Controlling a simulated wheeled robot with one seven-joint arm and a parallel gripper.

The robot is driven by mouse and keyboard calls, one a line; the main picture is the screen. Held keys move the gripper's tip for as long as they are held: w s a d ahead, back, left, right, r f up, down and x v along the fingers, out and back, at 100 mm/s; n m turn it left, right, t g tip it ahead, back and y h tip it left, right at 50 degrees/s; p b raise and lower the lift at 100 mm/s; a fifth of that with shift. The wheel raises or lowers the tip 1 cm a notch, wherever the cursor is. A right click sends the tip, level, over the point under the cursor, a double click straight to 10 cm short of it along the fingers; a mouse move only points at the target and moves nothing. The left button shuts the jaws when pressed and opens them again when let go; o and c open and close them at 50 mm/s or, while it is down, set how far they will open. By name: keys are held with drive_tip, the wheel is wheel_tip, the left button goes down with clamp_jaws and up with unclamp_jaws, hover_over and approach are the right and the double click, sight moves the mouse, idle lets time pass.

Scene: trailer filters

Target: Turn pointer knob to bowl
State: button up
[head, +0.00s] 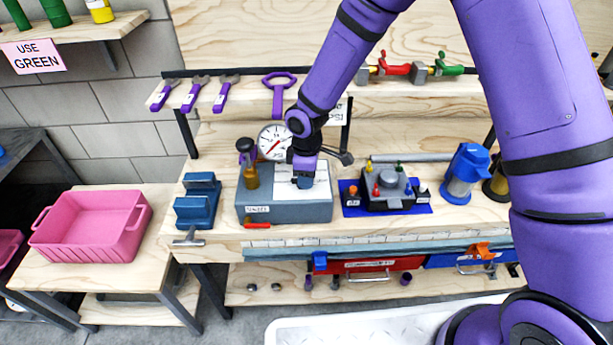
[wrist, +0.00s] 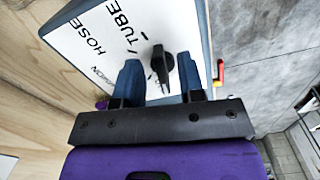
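The black pointer knob (wrist: 161,66) stands on a white panel (wrist: 95,42) with the words "HOSE" and "TUBE" and a third, partly cut-off word. No word "BOWL" is readable. The knob's long axis runs roughly up and down in the wrist view; I cannot tell which end is the pointer tip. My gripper (wrist: 158,80) is open, with one blue-grey finger on each side of the knob and narrow gaps showing. In the head view my gripper (head: 305,183) is over the white top of a grey-blue box (head: 290,212), and hides the knob there.
A round gauge (head: 273,142) and a brass-and-black fitting (head: 250,177) stand at the box's back left. A blue block (head: 198,203) is to its left, a black fixture with coloured knobs (head: 388,190) to its right. A pink bin (head: 92,228) stands on the left table.

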drive_tip(key=shift+f, duration=0.25)
clamp_jaws()
drive_tip(key=shift+m, duration=0.3)
drive_tip(key=m, duration=0.3)
drive_tip(key=shift+s+a, duration=0.1)
drive_tip(key=shift+s, duration=0.1)
drive_tip(key=shift+s+a+m, duration=0.15)
drive_tip(key=shift+m, duration=1.85)
